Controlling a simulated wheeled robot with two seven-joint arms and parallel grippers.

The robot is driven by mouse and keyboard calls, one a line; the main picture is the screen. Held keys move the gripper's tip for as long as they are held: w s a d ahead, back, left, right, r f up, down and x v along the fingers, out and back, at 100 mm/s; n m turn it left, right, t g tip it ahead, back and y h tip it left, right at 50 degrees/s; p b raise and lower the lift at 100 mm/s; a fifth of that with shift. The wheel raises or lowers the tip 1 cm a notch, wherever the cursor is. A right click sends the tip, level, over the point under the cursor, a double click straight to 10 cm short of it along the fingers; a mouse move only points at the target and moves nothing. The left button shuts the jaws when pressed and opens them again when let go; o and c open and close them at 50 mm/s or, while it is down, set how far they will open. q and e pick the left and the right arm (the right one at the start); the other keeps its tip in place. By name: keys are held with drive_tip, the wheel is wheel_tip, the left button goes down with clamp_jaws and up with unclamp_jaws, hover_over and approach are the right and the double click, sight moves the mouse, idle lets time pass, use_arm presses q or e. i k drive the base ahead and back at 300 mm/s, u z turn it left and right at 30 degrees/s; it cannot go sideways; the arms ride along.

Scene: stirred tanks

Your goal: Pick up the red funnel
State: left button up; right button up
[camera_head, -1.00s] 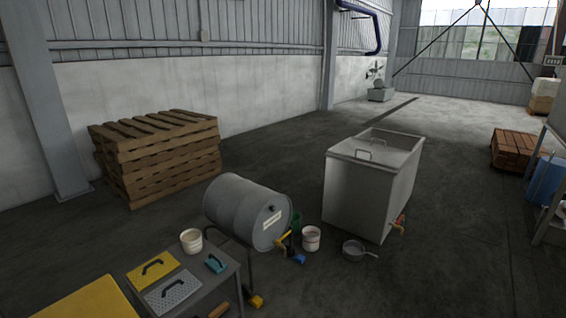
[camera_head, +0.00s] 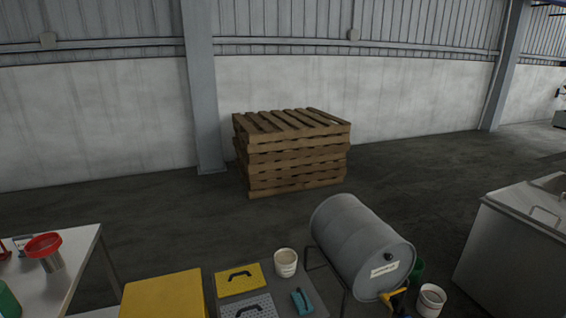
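A red funnel-like piece (camera_head: 43,245) sits at the top of a grey metal cylinder on the white table (camera_head: 75,262) at the far left. I cannot tell whether it is the red funnel or a red rim of the vessel. Another red object (camera_head: 4,249) stands beside it, cut off by the left edge, so its shape is unclear. Neither of my grippers is in view.
A yellow box (camera_head: 163,296) stands right of the white table. Next to it, a low table holds yellow and grey handled plates, a teal tool and a white bucket (camera_head: 286,262). A grey drum (camera_head: 358,240) lies on a stand. Stacked pallets (camera_head: 290,150) stand behind, with open floor before them.

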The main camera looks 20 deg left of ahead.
sight(45, 245)
drive_tip(key=u, duration=0.8)
drive_tip(key=i, duration=0.85)
drive_tip(key=u, duration=0.65)
